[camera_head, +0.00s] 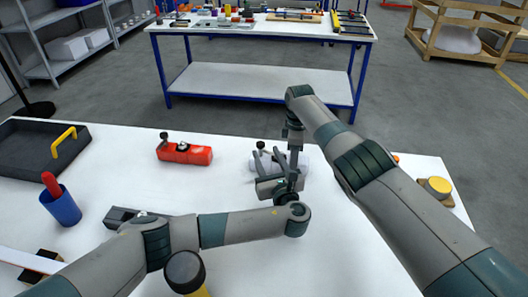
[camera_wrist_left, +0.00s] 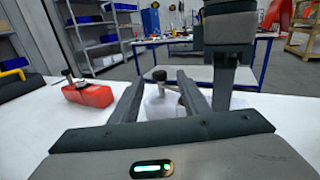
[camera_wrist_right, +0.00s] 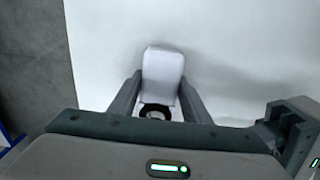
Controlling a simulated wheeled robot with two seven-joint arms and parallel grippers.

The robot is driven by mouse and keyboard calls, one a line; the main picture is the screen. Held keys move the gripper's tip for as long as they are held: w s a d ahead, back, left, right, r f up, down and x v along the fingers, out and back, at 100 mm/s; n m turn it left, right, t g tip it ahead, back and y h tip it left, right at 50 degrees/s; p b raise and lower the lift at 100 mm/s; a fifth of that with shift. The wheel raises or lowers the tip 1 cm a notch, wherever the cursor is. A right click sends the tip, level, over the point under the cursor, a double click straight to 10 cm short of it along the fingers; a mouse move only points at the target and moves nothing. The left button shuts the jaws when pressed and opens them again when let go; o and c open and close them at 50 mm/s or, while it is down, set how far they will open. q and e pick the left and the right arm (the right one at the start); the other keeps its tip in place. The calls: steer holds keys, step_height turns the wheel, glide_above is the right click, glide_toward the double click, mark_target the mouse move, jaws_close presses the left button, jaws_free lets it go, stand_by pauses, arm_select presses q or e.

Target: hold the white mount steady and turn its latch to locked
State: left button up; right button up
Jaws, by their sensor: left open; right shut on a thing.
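The white mount (camera_head: 305,160) lies on the white table near the middle, partly hidden by my grippers. It also shows in the left wrist view (camera_wrist_left: 165,108) and the right wrist view (camera_wrist_right: 163,68). Its latch has a dark knob (camera_wrist_left: 159,75), seen between the left fingertips; I cannot tell whether they touch it. My left gripper (camera_head: 268,160) is open beside the mount. My right gripper (camera_wrist_right: 160,82) comes from above and is shut on the white mount, one finger along each side. A dark ring (camera_wrist_right: 155,111) shows on the mount between the right fingers.
A red mount (camera_head: 185,153) with a dark knob lies left of the white one. A dark tray (camera_head: 35,150) with a yellow handle, a blue cup (camera_head: 62,208) and a yellow button (camera_head: 438,186) stand farther out. Both arms crowd the table's middle.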

arm_select(q)
steer(key=w+a+r+n+h, duration=0.1)
steer(key=w+a+r, duration=0.1)
steer(key=w+r, duration=0.65)
steer(key=w+r+m+h, duration=0.1)
steer(key=w+m+h, duration=0.6)
steer(key=h, duration=0.2)
steer(key=m+g+h, duration=1.2)
glide_toward(260, 143)
steer(key=shift+s+a+f, duration=0.15)
steer(key=shift+a, duration=0.3)
steer(key=shift+s+a+f, duration=0.1)
steer(key=shift+a+f, duration=0.1)
steer(key=shift+a, duration=0.25)
steer(key=shift+d, duration=0.15)
steer(key=x, duration=1.1)
steer(key=shift+w+d+r, duration=0.1)
steer(key=shift+d+r, duration=0.1)
steer(key=shift+d, duration=0.15)
steer(key=shift+c, duration=0.7)
jaws_close()
